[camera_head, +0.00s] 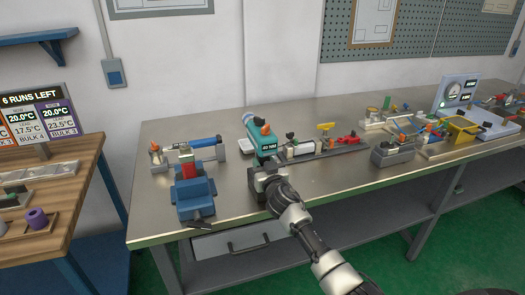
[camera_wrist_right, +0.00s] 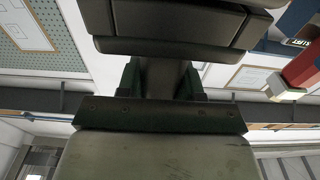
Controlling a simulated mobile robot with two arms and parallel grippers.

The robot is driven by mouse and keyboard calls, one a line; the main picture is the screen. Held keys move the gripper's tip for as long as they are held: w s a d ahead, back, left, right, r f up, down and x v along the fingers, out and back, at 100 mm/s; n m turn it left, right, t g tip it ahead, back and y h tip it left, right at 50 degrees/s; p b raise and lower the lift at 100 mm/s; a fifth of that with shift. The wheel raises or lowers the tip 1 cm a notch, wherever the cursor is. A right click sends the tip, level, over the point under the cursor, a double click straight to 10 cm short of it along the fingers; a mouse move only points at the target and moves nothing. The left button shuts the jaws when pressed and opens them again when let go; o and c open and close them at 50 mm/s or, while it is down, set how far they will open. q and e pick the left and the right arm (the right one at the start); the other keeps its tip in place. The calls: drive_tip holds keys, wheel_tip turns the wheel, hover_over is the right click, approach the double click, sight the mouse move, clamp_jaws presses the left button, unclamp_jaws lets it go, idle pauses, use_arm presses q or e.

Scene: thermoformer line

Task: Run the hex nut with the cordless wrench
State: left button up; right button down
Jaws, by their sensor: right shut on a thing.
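The cordless wrench (camera_head: 264,138), a teal tool with an orange spot and a small dark display, is upright above the bench, near its middle. My right gripper (camera_head: 266,172) is shut on its lower part. In the right wrist view, a dark handle (camera_wrist_right: 166,75) shows between green-sided parts. A blue vise (camera_head: 194,192) with a red block (camera_head: 187,158) on top stands left of the gripper, apart from it. I cannot make out the hex nut in either view. My left gripper is not in view.
The steel bench (camera_head: 335,178) is clear to the right of my right gripper. A blue-handled tool (camera_head: 205,143) lies on a stand behind the vise. A rail (camera_head: 335,150) with clamps and small fixtures runs behind. A wooden table (camera_head: 75,180) is at left.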

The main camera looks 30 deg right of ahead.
sight(263, 149)
drive_tip(key=shift+r, duration=0.15)
drive_tip(key=shift+w+r+p, duration=0.1)
drive_tip(key=shift+r+p, duration=0.35)
drive_tip(key=shift+p, duration=0.05)
drive_tip(key=shift+r+p, duration=1.85)
drive_tip(key=shift+r, duration=0.25)
drive_tip(key=shift+f, duration=0.1)
